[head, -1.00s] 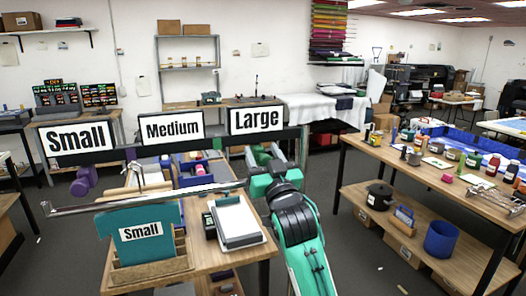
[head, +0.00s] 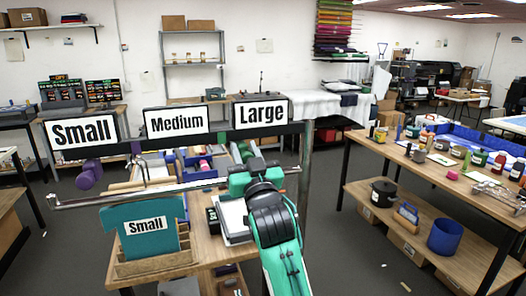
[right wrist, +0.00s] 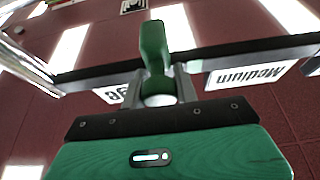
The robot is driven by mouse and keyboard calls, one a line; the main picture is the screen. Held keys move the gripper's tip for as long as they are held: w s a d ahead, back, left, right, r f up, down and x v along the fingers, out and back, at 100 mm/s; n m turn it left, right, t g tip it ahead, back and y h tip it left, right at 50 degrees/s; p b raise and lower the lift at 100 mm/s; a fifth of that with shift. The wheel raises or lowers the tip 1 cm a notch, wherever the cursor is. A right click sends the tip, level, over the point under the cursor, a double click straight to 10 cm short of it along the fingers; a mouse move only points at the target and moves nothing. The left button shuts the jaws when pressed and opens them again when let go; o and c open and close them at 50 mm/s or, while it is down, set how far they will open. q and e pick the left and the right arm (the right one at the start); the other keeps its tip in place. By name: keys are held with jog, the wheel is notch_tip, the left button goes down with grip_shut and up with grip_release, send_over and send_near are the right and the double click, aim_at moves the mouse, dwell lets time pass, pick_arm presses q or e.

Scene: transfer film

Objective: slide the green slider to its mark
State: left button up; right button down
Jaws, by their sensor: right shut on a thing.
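The green slider (right wrist: 153,45) stands between the fingers of my right gripper (right wrist: 158,88) in the right wrist view; the gripper is shut on it. In the head view my right gripper (head: 241,176) is under the dark beam (head: 180,143), below the left part of the Large sign, and largely hides the slider. A small green mark (head: 222,138) shows on the beam left of the gripper, between the Medium and Large signs. A purple slider (head: 89,175) hangs near the left end, with a purple mark (head: 136,147) to its right. My left gripper is not in view.
Signs Small (head: 84,131), Medium (head: 176,122) and Large (head: 262,112) stand along the beam. A silver bar (head: 120,194) crosses in front. A wooden holder with a teal Small board (head: 140,228) stands below it. A side table (head: 400,155) with bottles is at right.

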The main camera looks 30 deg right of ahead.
jog(key=a, duration=0.2)
jog(key=w+a, duration=0.1)
jog(key=a, duration=0.1)
jog(key=shift+a+f, duration=0.1)
jog(key=shift+a, duration=0.15)
jog(key=c, duration=1.1)
grip_release()
jog(key=shift+p+v, duration=2.1)
jog(key=shift+v, duration=4.7)
